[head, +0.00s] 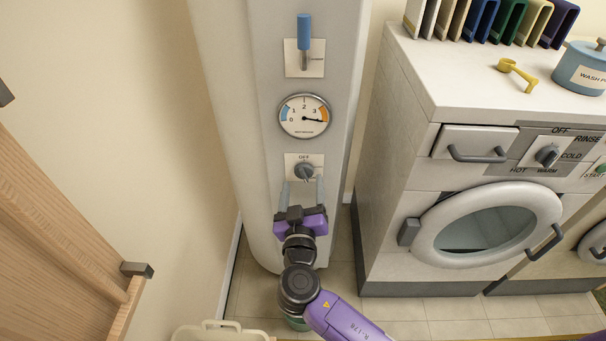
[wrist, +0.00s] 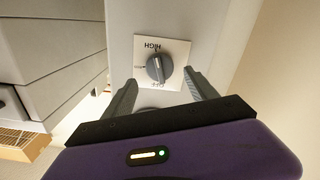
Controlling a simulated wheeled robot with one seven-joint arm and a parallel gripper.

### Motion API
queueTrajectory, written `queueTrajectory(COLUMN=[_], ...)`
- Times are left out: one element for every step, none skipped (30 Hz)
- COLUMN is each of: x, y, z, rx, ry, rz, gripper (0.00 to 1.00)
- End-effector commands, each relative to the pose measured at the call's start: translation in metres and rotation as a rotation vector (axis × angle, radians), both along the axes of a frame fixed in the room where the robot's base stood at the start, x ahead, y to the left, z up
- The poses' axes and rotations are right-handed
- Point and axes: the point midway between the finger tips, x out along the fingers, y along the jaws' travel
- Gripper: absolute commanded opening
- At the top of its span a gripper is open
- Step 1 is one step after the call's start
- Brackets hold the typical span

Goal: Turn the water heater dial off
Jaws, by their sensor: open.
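The water heater dial (head: 304,171) is a dark grey round knob on a white plate, low on the front of the white heater (head: 265,90). OFF is printed at the plate's top edge in the head view. In the wrist view the dial (wrist: 159,67) appears upside down, with HIGH above it and OFF below it. I cannot tell its exact setting. My gripper (head: 303,186), purple with grey fingers, is open just below and in front of the dial. In the wrist view my gripper's fingertips (wrist: 160,77) are on either side of the knob, seemingly not touching it.
A round gauge (head: 304,115) and a blue-handled lever (head: 304,40) sit above the dial. A washing machine (head: 480,215) stands to the right, with a floor gap between. A wooden door or panel (head: 50,220) is at the left. A cream basket (head: 220,331) is at the bottom.

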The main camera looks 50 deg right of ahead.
Motion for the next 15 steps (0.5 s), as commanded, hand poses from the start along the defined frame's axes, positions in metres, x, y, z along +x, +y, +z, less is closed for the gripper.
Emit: queueTrajectory(x=[0.005, 0.008, 0.011, 0.014, 0.016, 0.019, 0.02, 0.021, 0.023, 0.023, 0.024, 0.025, 0.025, 0.025, 0.025], y=[-0.007, -0.01, -0.015, -0.017, -0.02, -0.023, -0.025, -0.027, -0.029, -0.03, -0.031, -0.032, -0.032, -0.032, -0.032], z=[0.002, 0.002, 0.001, 0.001, 0.001, 0.001, 0.001, 0.001, 0.0, 0.0, 0.0, 0.0, -0.001, -0.001, -0.001], rx=[0.0, 0.0, 0.001, 0.0, 0.0, 0.0, 0.0, 0.0, 0.0, 0.001, 0.001, 0.001, 0.001, 0.001, 0.001], ry=[0.0, 0.0, 0.001, 0.001, 0.001, 0.002, 0.002, 0.002, 0.002, 0.002, 0.002, 0.002, 0.002, 0.002, 0.002], rz=[-0.001, -0.002, 0.0, 0.0, 0.0, 0.001, 0.001, 0.001, 0.001, 0.002, 0.002, 0.002, 0.002, 0.002, 0.002], gripper=[0.67, 0.67, 0.67, 0.67, 0.67, 0.67, 0.67, 0.67, 0.67, 0.67, 0.67, 0.67, 0.67, 0.67, 0.67])
